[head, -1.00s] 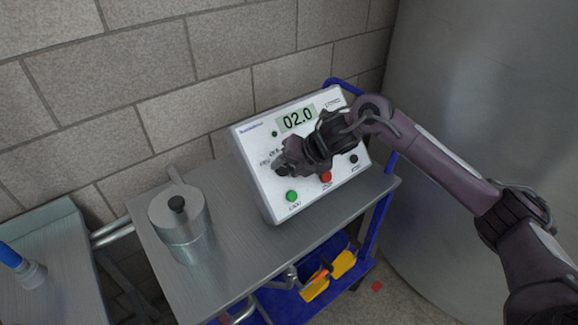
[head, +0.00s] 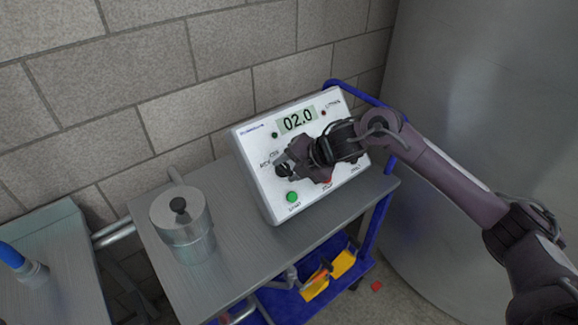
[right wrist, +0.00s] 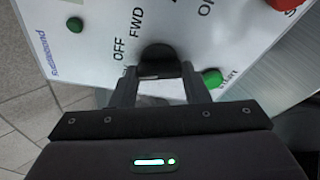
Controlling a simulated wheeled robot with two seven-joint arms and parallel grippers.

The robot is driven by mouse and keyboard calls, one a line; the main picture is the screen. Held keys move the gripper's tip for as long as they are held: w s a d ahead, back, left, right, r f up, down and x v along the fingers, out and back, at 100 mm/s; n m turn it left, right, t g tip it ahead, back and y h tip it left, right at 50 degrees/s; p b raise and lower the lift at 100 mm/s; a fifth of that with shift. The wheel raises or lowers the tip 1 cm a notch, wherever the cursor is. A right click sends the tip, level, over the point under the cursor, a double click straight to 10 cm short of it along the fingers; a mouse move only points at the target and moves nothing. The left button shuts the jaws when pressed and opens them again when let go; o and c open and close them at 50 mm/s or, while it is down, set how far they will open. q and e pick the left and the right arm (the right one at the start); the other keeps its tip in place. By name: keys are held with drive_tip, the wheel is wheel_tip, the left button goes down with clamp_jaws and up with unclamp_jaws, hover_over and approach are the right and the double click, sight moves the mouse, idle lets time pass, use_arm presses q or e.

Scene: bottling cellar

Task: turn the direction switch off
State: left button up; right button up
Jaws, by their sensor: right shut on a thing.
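The white control box (head: 258,187) sits tilted back on the cart, its display (head: 297,118) reading 02.0. In the right wrist view the direction switch is a black knob (right wrist: 157,55) on the panel, with OFF and FWD printed beside it. My right gripper (right wrist: 158,76) is shut on this knob, one finger on each side. In the head view my right gripper (head: 284,171) covers most of the knob, and its pointing direction cannot be made out. My left gripper is not in view.
A green start button (head: 292,197) is close to the gripper, and a red button (right wrist: 286,4) lies beyond it. A lidded metal pot (head: 186,235) stands on the cart top (head: 240,270) to the left. A large metal tank (head: 460,110) fills the right side.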

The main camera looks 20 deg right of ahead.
drive_tip(key=shift+m+t+y+p, duration=0.4)
drive_tip(key=shift+m+t, duration=0.1)
drive_tip(key=shift+m, duration=1.5)
drive_tip(key=o, duration=1)
drive_tip(key=b+v, duration=0.1)
drive_tip(key=v, duration=0.6)
drive_tip(key=shift+s+d+r, duration=0.2)
drive_tip(key=shift+s, duration=0.1)
